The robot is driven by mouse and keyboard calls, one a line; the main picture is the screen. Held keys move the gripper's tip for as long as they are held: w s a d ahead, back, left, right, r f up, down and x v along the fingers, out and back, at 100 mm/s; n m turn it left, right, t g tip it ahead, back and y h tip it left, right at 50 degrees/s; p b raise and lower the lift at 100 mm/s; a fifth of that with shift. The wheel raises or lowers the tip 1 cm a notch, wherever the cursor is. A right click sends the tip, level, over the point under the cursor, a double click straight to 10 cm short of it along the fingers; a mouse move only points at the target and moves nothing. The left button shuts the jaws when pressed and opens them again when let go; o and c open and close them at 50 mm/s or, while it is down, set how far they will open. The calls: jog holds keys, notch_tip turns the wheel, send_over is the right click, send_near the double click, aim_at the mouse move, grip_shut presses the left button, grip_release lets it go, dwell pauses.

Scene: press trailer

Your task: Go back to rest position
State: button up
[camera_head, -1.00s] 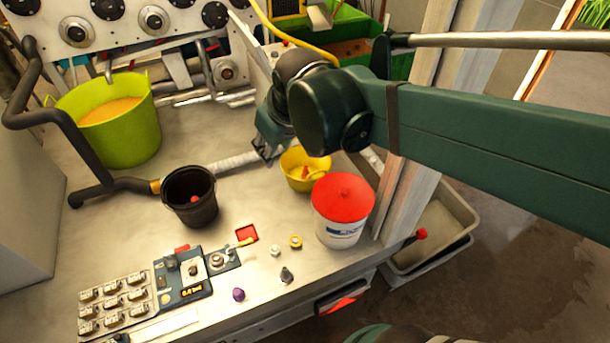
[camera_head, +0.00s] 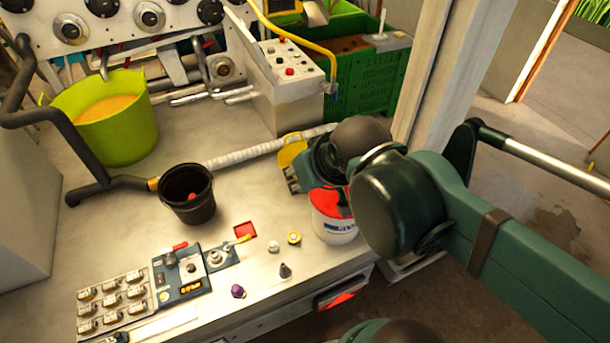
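My gripper (camera_head: 297,184) hangs over the right part of the metal worktop (camera_head: 240,195), at the end of my dark green arm. It is between the yellow bucket (camera_head: 291,150) and the white tub with a red lid (camera_head: 335,228). It covers part of the bucket and, with my arm, part of the lid. Its fingertips are small and partly hidden, so I cannot see whether it is open or shut. No held object shows. I cannot tell whether it touches the tub.
A black bucket (camera_head: 187,195) with a red item stands left of my gripper. A control panel (camera_head: 180,272) and several small knobs lie along the front. A lime tub (camera_head: 110,125) stands at left. A control box (camera_head: 290,85), green crate (camera_head: 365,80) and upright post (camera_head: 437,70) stand behind.

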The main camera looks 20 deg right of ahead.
dwell(0.3)
notch_tip(320, 180, down, 7)
jog(key=b, duration=0.6)
jog(key=shift+b, duration=0.4)
jog(key=shift+r, duration=0.1)
dwell(0.6)
